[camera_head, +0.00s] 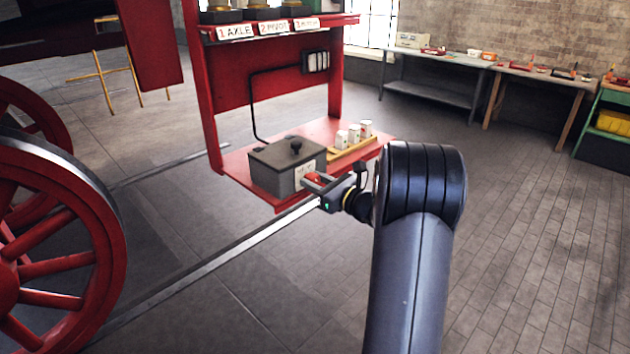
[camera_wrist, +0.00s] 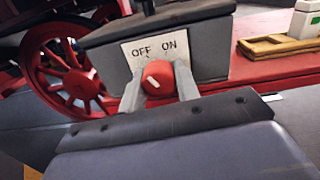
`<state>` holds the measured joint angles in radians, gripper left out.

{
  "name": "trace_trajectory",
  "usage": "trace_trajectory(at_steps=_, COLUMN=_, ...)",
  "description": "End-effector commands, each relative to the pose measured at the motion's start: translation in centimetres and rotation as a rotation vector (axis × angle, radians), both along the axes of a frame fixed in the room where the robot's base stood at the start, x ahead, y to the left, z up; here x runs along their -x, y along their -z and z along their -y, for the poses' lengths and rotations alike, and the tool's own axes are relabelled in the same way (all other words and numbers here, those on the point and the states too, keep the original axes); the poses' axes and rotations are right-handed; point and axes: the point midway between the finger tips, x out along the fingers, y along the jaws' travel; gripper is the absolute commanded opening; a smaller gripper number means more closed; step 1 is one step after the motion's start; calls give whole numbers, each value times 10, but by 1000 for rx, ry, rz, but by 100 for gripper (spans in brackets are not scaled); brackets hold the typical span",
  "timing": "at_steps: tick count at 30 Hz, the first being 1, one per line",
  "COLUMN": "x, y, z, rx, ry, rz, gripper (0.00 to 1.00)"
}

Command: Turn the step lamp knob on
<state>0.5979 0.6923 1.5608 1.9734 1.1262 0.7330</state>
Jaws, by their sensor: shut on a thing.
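The step lamp knob (camera_wrist: 157,78) is red with a white pointer line. It sits on the front of a grey box, below a white plate (camera_wrist: 128,52) marked OFF on the left and ON on the right. The pointer tilts up and to the left, toward OFF. My gripper (camera_wrist: 158,82) is shut on the knob, one finger at each side. In the head view my gripper (camera_head: 314,186) reaches the front right of the grey box (camera_head: 270,178), and the red knob (camera_head: 313,176) shows between the fingers.
The grey box has a dark lid with a black handle (camera_head: 296,144) and stands on a red shelf (camera_head: 240,168). White bottles (camera_head: 354,133) stand in a yellow tray (camera_head: 350,150) to its right. A large red wheel (camera_head: 60,230) is at the left. Open floor lies at the right.

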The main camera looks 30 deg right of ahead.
Motion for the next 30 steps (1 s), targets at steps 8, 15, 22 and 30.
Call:
trace_trajectory(at_steps=8, x=0, y=-2, z=-1, rx=-209, ry=-2, rz=-76, gripper=8)
trace_trajectory(at_steps=15, x=0, y=-2, z=-2, rx=-425, ry=-1, rz=-156, gripper=8)
trace_trajectory(at_steps=22, x=1, y=-3, z=-2, rx=-630, ry=-2, rz=-230, gripper=8)
trace_trajectory(at_steps=30, x=1, y=-3, z=-2, rx=-846, ry=-1, rz=-308, gripper=8)
